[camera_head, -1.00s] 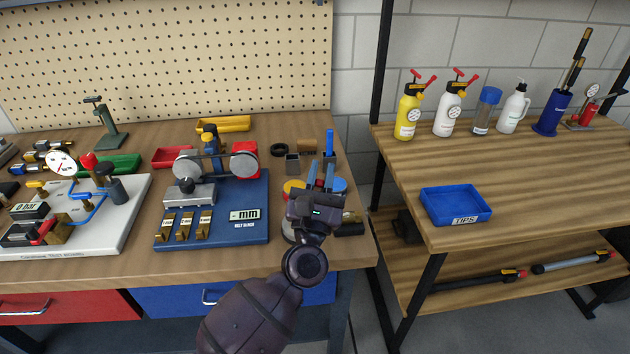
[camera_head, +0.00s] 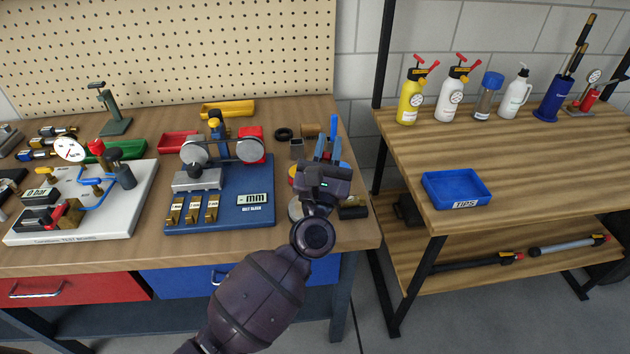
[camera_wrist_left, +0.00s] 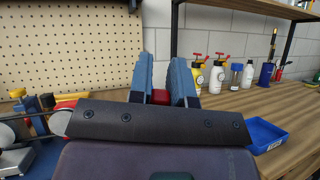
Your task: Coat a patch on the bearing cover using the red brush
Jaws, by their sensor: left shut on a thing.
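My left gripper (camera_head: 325,153) is over the right end of the workbench, its blue fingers pointing away toward the back. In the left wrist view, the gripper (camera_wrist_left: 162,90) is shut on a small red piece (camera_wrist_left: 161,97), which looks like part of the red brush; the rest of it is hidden. A round grey metal piece (camera_head: 295,210) lies beside and partly under my wrist; I cannot tell if it is the bearing cover. A red and yellow round piece (camera_head: 293,174) is partly hidden left of the gripper. My right gripper is not in view.
A grey cup (camera_head: 296,148), a black ring (camera_head: 284,133) and an upright blue item (camera_head: 334,125) are close by. A blue tray (camera_head: 456,188) and several bottles stand on the right shelf.

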